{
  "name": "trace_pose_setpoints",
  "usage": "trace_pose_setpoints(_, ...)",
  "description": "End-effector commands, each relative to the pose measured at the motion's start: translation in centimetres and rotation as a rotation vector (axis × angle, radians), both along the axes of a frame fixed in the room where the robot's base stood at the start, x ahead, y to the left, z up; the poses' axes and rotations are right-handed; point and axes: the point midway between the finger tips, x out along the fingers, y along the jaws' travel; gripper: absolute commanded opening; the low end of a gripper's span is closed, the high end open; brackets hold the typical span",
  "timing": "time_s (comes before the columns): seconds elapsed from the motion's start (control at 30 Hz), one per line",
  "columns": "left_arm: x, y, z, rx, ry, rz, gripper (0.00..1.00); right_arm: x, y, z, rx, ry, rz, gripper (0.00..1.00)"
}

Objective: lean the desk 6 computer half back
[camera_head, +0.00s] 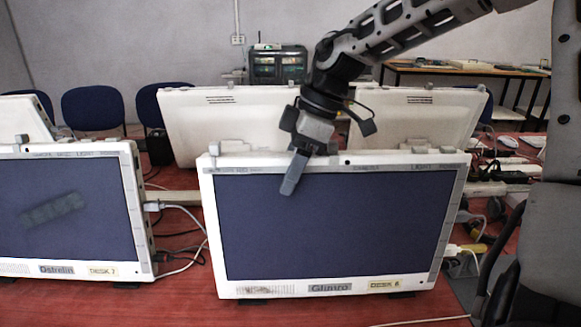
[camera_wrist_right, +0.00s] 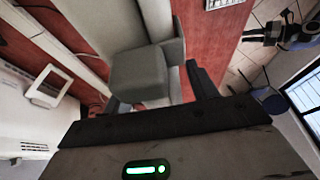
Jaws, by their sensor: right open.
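The desk 6 computer (camera_head: 330,228) is a white-framed all-in-one with a dark blue screen and a "DESK 6" label at its lower right. It stands on the red desk in the middle of the head view and looks close to upright. My right gripper (camera_head: 291,184) is open, at its top edge left of centre. A dark finger hangs in front of the upper screen; I cannot tell if it touches. In the right wrist view my right gripper (camera_wrist_right: 163,80) points over the red desk, with nothing clearly held.
The desk 7 computer (camera_head: 70,215) stands close on the left. Backs of white computers (camera_head: 215,125) stand just behind. White cables (camera_head: 190,225) run beside the computer on both sides. The red desk (camera_head: 110,305) is mostly clear in front.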

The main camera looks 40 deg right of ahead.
Motion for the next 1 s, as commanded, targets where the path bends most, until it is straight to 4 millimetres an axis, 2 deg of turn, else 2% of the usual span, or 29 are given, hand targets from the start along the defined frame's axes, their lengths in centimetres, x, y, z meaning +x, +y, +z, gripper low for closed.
trace_pose_setpoints(0.17,0.0,0.0,0.0,0.0,0.0,0.001,0.36,0.0,0.0,0.0,0.0,0.0,0.0,0.58)
trace_pose_setpoints(0.33,0.0,0.0,0.0,0.0,0.0,0.001,0.36,0.0,0.0,0.0,0.0,0.0,0.0,0.14)
trace_pose_setpoints(0.4,0.0,0.0,0.0,0.0,0.0,0.001,0.36,0.0,0.0,0.0,0.001,-0.001,0.0,0.0)
trace_pose_setpoints(0.53,0.0,0.0,0.2,0.001,0.0,0.002,0.36,0.6,-0.5,0.0,0.001,0.0,-0.001,0.0)
trace_pose_setpoints(0.73,0.0,0.1,0.4,0.009,0.002,0.0,0.36,2.9,-2.5,-0.5,-0.006,-0.008,-0.002,0.0)
trace_pose_setpoints(1.0,-0.1,0.1,-0.1,0.012,0.009,0.0,0.36,3.2,-2.8,-0.6,-0.009,-0.009,0.002,0.02)
